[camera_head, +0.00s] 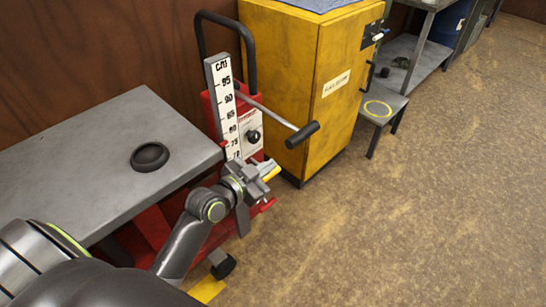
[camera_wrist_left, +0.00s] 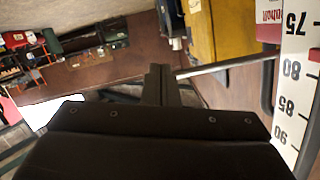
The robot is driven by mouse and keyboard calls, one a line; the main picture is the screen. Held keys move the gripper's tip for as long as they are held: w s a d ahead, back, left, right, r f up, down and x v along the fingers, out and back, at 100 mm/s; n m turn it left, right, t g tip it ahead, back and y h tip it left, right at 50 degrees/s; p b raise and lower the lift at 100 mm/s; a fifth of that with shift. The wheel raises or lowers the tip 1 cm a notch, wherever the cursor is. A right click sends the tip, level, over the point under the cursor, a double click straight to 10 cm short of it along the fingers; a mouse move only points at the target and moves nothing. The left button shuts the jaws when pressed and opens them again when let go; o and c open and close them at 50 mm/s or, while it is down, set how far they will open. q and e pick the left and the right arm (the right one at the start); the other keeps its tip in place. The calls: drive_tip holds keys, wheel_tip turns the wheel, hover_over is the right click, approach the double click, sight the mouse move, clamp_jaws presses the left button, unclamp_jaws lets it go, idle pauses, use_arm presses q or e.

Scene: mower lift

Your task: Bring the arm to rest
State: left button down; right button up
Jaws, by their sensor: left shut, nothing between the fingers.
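My left arm comes in from the lower left in the head view. Its gripper (camera_head: 269,173) is shut and empty, in front of the foot of the white height scale (camera_head: 223,105) on the red lift. In the left wrist view the closed fingers (camera_wrist_left: 160,84) show in the middle, with nothing between them. The scale (camera_wrist_left: 296,85) stands at the right of that view, upside down. The lever (camera_head: 281,114) with a black grip sticks out from the lift above the gripper. The wrist view also shows the lever's rod (camera_wrist_left: 222,66). My right gripper is in neither view.
The lift's grey platform (camera_head: 80,135) carries a black round dish (camera_head: 149,156). A black push handle (camera_head: 250,55) rises behind the scale. The brown floor at right is clear.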

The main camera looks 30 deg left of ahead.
use_arm(q)
drive_tip(key=s+a+f+n+g+y+p, duration=0.15)
drive_tip(key=s+f, duration=0.25)
drive_tip(key=f, duration=0.5)
drive_tip(key=s+a+f+n+g+y+p, duration=0.1)
drive_tip(key=s+a+f+n+g+p, duration=0.2)
drive_tip(key=f, duration=0.6)
drive_tip(key=s+a+f+n+g+y+p, duration=0.1)
drive_tip(key=s+a+f+g+y+p, duration=0.3)
drive_tip(key=f, duration=0.6)
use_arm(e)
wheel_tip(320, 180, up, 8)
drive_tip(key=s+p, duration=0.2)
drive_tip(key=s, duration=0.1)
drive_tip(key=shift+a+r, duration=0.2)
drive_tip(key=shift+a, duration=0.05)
use_arm(q)
drive_tip(key=s+d+f+n+g, duration=0.1)
drive_tip(key=s+f, duration=0.5)
drive_tip(key=s, duration=1)
drive_tip(key=s+d+f+n+g+h, duration=0.1)
drive_tip(key=s+f+g, duration=0.3)
drive_tip(key=s, duration=1.2)
wheel_tip(320, 180, down, 2)
drive_tip(key=shift+f, duration=0.15)
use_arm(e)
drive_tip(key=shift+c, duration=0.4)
